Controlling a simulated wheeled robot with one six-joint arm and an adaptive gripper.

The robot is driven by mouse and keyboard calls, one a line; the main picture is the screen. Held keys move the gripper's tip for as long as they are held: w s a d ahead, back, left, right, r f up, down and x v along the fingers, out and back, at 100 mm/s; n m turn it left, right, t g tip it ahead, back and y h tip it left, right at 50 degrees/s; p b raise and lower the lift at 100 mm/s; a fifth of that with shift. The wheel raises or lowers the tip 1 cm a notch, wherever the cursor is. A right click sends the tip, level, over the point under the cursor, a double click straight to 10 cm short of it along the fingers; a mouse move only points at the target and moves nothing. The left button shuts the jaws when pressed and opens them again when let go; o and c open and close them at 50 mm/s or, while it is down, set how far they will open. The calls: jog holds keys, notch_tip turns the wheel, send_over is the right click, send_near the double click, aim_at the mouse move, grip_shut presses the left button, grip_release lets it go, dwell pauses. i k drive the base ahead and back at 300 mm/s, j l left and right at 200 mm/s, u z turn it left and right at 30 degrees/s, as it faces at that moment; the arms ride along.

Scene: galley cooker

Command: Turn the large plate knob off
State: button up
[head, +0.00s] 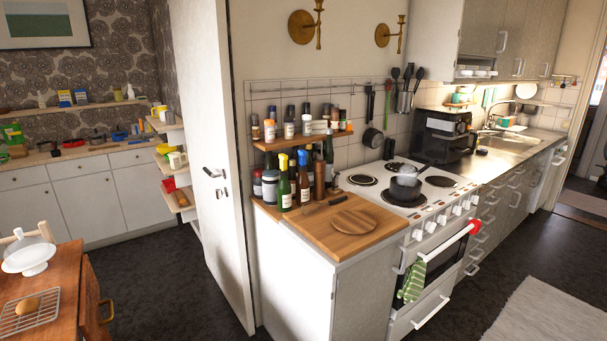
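The white cooker (425,208) stands at the right of the wooden counter. Several white knobs (442,219) run in a row along its front top edge. Their markings and pointer positions are too small to read, and I cannot tell which one is the large plate knob. Several dark plates show on the top: a front left one (395,202), a front right one (440,181), a back left one (362,180) and a back one partly hidden. My gripper is not in view.
A white oven handle (448,242) with a red end sticks out below the knobs, and a green striped towel (412,281) hangs there. A wooden counter (320,225) with bottles adjoins the cooker. The dark floor (468,305) in front is clear beside a pale rug (550,312).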

aim_at(430, 226)
jog(key=i+l+z, duration=0.35)
jog(key=i+l, duration=0.15)
jog(key=i, duration=0.25)
jog(key=i+l+z, duration=0.35)
jog(key=i, duration=0.5)
jog(key=i+z, duration=0.4)
jog(key=i, duration=0.4)
